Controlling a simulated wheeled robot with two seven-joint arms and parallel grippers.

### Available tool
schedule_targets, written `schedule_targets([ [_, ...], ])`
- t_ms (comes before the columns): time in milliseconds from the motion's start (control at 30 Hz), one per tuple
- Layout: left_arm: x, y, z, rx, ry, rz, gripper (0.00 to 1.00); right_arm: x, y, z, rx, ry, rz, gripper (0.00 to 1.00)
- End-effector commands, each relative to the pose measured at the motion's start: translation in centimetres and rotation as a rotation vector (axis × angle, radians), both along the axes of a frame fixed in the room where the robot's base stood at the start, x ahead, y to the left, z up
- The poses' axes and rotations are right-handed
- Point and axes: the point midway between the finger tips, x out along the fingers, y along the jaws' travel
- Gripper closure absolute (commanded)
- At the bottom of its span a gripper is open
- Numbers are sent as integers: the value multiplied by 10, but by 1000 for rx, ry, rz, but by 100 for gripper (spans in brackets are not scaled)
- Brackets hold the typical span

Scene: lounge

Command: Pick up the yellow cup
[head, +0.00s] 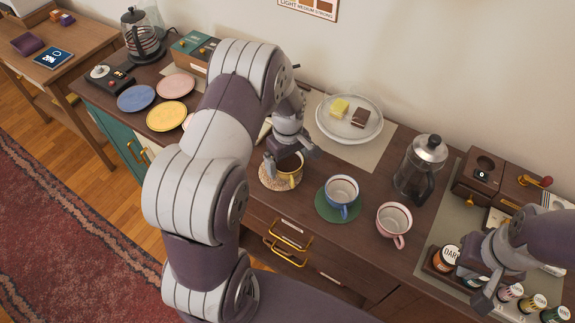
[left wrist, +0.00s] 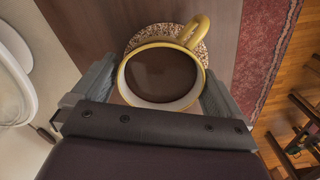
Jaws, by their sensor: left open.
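The yellow cup (head: 288,172) stands upright on a round woven coaster (head: 270,183) near the front edge of the wooden sideboard. In the left wrist view the cup (left wrist: 163,75) shows a white inside with dark brown at the bottom, and its yellow handle (left wrist: 195,31) points away from the gripper. My left gripper (head: 288,150) is over the cup, partly hiding it. In the left wrist view the open fingers of the left gripper (left wrist: 157,92) are on either side of the cup. I cannot tell if they touch it. My right gripper (head: 480,283) is at the lower right, near the jars.
A blue cup (head: 341,192) on a green coaster (head: 328,208) and a pink cup (head: 393,220) stand to the right. Behind are a cake plate (head: 349,128) and a French press (head: 421,165). Coloured plates (head: 171,115) lie left of my arm. Jars (head: 510,293) crowd the right end.

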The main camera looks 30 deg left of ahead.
Motion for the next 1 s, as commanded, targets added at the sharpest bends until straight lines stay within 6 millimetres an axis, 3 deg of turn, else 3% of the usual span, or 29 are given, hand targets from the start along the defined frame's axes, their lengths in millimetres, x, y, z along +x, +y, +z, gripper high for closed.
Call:
schedule_targets([
  [67, 0, 0, 0, 0, 0, 0, 0, 0, 0, 0, 0, 0, 0, 100],
  [200, 0, 0, 0, 0, 0, 0, 42, 0, 0, 0, 0, 0, 0, 100],
  [667, 1, 0, 5, 0, -2, 0, 43, 0, 0, -2, 0, 0, 0, 100],
  [1000, 1, 0, 32, 0, -4, 0, 44, 0, 0, -8, 0, 0, 0, 100],
])
